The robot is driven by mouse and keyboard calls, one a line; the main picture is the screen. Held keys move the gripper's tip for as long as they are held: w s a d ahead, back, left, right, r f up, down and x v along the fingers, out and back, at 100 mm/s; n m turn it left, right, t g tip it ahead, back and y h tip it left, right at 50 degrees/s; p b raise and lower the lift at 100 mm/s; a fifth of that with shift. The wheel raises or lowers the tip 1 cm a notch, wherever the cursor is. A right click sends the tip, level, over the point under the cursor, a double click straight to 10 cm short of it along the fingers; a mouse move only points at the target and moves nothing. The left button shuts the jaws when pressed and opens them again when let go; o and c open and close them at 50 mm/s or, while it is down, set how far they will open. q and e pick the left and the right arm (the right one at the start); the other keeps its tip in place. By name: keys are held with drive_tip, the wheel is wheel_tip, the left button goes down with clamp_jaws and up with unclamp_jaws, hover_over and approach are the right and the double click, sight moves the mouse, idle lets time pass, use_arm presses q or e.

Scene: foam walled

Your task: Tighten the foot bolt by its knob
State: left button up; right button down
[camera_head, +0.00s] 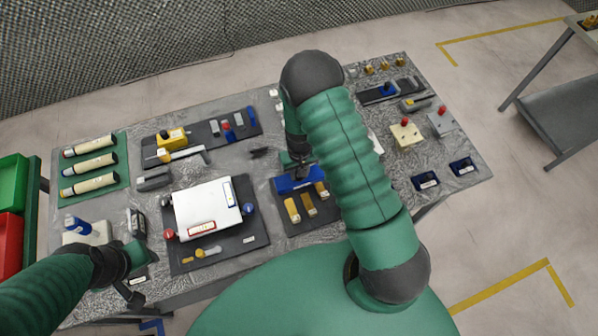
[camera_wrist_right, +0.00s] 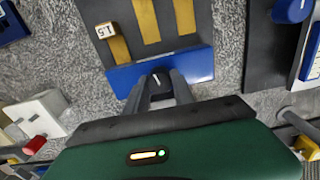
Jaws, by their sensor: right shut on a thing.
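A dark round knob (camera_wrist_right: 157,83) with a white mark stands at the front edge of a blue block (camera_wrist_right: 190,66) in the right wrist view. My right gripper (camera_wrist_right: 160,92) has one finger on each side of the knob and is shut on it. In the head view the blue block (camera_head: 290,184) lies below my right arm, and the gripper and knob are mostly hidden there. Gold bars (camera_head: 292,209) lie on the dark plate beside the block, one with a "1.5" tag. My left gripper (camera_head: 132,294) hangs at the table's front left; its jaws are too small to read.
A white box (camera_head: 207,206) on a dark mat stands left of the blue block. Boxes with red knobs (camera_head: 406,134) and small blue trays (camera_head: 425,181) are at the right. A green mat with several tubes (camera_head: 92,165) lies far left.

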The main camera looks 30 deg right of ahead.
drive_tip(key=shift+m, duration=0.7)
drive_tip(key=c, duration=1.1)
unclamp_jaws()
drive_tip(key=shift+o, duration=0.2)
wheel_tip(320, 180, up, 17)
drive_tip(key=b, duration=0.2)
drive_tip(key=shift+f, duration=0.1)
